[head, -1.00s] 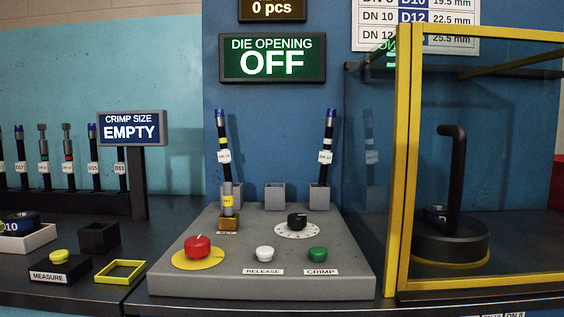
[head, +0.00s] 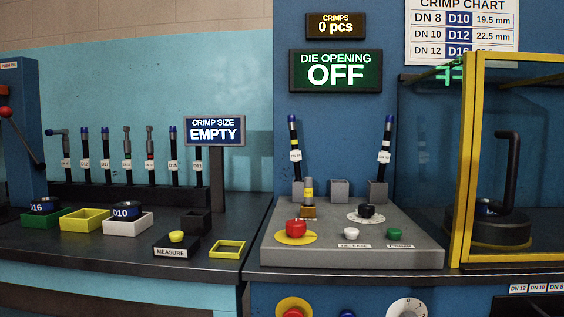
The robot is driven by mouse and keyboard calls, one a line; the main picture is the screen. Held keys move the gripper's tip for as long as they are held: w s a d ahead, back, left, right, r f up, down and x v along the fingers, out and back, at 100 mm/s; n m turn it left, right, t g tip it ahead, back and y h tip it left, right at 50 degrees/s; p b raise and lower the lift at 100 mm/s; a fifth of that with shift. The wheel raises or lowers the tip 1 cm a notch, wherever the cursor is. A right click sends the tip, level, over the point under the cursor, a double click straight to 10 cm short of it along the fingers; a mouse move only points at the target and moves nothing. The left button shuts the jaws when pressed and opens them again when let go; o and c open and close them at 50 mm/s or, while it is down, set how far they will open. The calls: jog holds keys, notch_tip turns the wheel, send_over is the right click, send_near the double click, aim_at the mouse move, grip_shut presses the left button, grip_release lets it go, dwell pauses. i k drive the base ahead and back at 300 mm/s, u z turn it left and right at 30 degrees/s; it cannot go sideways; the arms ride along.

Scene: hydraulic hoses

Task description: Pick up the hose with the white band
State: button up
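Two black hoses with blue caps stand upright in grey square holders at the back of the grey control panel. The hose with the white band (head: 386,143) is the right one, leaning slightly, in the right holder (head: 377,191). The hose with the yellow band (head: 294,142) is the left one, in the left holder (head: 298,188). Both carry white labels too small to read surely. My gripper is not in view.
The middle holder (head: 339,190) is empty. A key-like piece (head: 308,193), red knob (head: 295,229), black dial (head: 366,211) and buttons sit on the panel (head: 340,252) before the hoses. A yellow-framed glass guard (head: 468,150) stands right. Trays and a tool rack (head: 120,192) are left.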

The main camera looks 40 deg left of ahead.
aim_at(383, 157)
jog(key=u, duration=1.75)
